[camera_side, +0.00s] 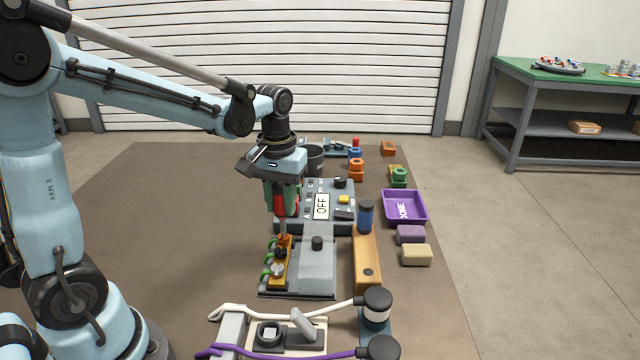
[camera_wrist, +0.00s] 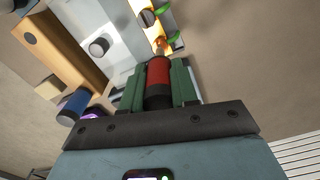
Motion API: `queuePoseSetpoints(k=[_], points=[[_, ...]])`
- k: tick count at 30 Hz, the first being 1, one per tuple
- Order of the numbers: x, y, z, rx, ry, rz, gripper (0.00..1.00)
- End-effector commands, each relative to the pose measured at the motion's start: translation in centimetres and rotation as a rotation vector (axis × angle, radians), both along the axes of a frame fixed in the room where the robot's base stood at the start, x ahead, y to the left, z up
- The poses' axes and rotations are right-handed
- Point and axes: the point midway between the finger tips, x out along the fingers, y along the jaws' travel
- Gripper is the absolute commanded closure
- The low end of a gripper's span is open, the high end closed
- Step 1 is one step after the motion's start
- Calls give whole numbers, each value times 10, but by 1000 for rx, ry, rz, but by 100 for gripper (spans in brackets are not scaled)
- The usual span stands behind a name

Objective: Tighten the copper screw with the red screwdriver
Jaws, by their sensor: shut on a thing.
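My gripper (camera_side: 284,192) is shut on the red screwdriver (camera_side: 285,206), held upright with its tip down. In the wrist view the green fingers sit on both sides of the red and black handle (camera_wrist: 158,75). The tip points at the copper screw (camera_side: 284,240) at the far end of the yellow terminal strip (camera_side: 287,265). Whether the tip touches the screw cannot be told. A dark screw and a silver screw sit nearer on the same strip, with green loops at its left side.
A grey block (camera_side: 316,265) with a black knob stands right of the strip. Behind is a panel (camera_side: 344,185) reading OFF. A wooden block (camera_side: 367,262), a blue cylinder (camera_side: 365,215) and a purple tray (camera_side: 404,206) stand to the right. White and purple cables lie in front.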

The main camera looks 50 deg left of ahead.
Motion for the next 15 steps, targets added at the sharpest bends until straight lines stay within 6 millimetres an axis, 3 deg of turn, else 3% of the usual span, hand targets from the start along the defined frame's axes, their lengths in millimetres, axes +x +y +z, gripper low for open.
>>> queuePoseSetpoints(k=[15], points=[[0, 0, -6, 0, 0, 0, 100]])
